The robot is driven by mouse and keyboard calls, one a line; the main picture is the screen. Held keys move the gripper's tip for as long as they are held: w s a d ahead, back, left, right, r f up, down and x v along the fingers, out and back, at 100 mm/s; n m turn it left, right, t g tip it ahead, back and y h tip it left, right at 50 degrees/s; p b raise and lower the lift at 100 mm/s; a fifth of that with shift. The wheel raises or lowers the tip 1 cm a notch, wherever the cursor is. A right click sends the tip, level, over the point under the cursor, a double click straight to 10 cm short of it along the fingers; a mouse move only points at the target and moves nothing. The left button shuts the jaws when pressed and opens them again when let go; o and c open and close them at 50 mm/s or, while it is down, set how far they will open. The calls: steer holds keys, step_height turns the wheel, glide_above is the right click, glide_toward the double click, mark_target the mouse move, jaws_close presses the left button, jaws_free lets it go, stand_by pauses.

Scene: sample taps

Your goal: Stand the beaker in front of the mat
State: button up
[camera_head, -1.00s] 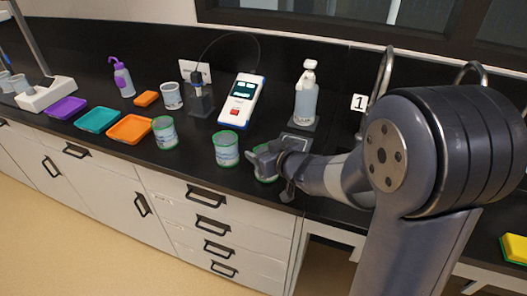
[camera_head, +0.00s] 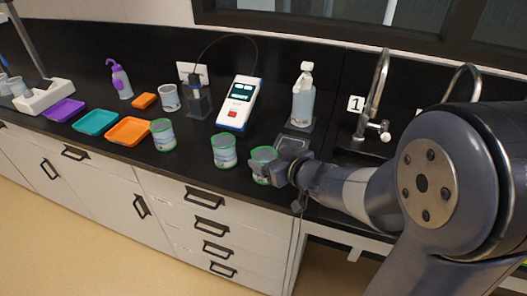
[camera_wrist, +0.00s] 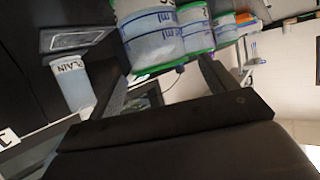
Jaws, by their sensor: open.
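A clear beaker with green rims (camera_head: 262,176) stands upright on the black bench, just in front and to the left of a small dark mat with a pale outline (camera_head: 293,142). In the wrist view the beaker (camera_wrist: 152,38) is large, at and beyond the fingertips, with its top cut off. The mat (camera_wrist: 75,39) lies to its left there. My gripper (camera_head: 272,172) is at the right side of the beaker, and its fingers spread apart in the wrist view (camera_wrist: 165,75). I cannot tell whether a finger touches the glass.
Two similar beakers (camera_head: 224,152) (camera_head: 162,135) stand to the left. A PLAIN-labelled bottle (camera_head: 302,98) stands behind the mat. A white meter (camera_head: 238,104), an orange tray (camera_head: 128,130), a teal tray (camera_head: 96,122) and a tap (camera_head: 376,95) are around. The bench's front edge is close.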

steer(key=p+v, duration=0.1)
steer(key=v, duration=0.5)
steer(key=shift+s+d, duration=0.2)
steer(key=shift+s, duration=0.05)
